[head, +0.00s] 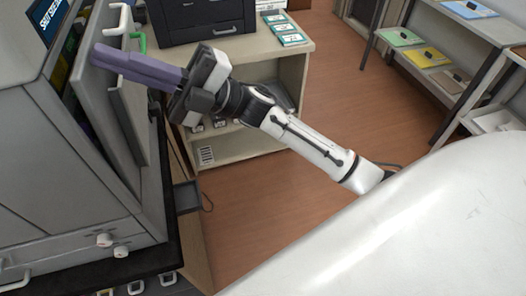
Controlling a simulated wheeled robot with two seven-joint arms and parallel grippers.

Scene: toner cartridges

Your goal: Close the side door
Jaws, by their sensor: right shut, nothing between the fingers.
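The grey side door (107,110) of the large grey printer (50,190) stands partly open at the left. A gap shows between it and the printer body, with dark and coloured parts inside. My right gripper (100,56) reaches in from the right with its purple-grey fingers shut and empty. The fingers lie across the upper part of the door in the picture. I cannot tell whether they touch it. A green handle (138,41) shows just beyond the fingers. My left gripper is out of view.
A beige shelf unit (240,145) with a black machine (200,18) and small boxes (284,28) on top stands behind my right arm. A rack (420,57) with coloured packs is at the right. Brown floor (320,90) lies open between them.

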